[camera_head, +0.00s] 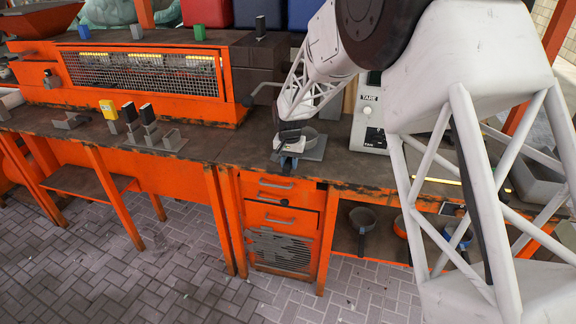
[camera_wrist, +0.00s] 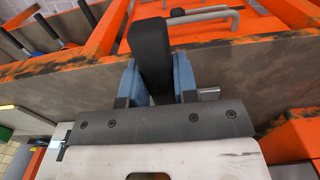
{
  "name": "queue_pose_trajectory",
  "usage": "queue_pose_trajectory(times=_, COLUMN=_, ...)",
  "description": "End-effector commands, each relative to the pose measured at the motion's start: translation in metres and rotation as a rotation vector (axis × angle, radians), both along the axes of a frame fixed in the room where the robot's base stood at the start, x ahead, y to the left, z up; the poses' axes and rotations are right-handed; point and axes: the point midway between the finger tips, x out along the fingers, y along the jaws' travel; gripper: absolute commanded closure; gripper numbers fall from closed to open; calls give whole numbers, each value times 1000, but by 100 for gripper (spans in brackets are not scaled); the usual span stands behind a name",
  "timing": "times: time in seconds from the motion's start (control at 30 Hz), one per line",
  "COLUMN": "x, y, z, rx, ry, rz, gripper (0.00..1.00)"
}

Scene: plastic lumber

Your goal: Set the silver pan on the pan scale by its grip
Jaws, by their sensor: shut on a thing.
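The silver pan (camera_head: 309,137) is at the middle of the bench, partly hidden behind my gripper (camera_head: 290,160). Its dark grip (camera_wrist: 151,45) stands between the two blue fingers of my gripper (camera_wrist: 157,82) in the wrist view, and the fingers are shut on it. I cannot tell whether the pan's base touches the plate. The bowl is not visible in the wrist view.
More pans sit on the shelf below the bench: a grey one (camera_head: 362,219), an orange-rimmed one (camera_head: 401,227) and a blue one (camera_head: 458,234). Yellow and black blocks on brackets (camera_head: 109,109) stand to the left.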

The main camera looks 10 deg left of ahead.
Motion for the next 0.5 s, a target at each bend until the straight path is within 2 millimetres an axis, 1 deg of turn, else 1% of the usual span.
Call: queue_pose_trajectory(times=0.5, x=37, y=0, z=-2, rx=1, ry=-2, rz=0, gripper=100)
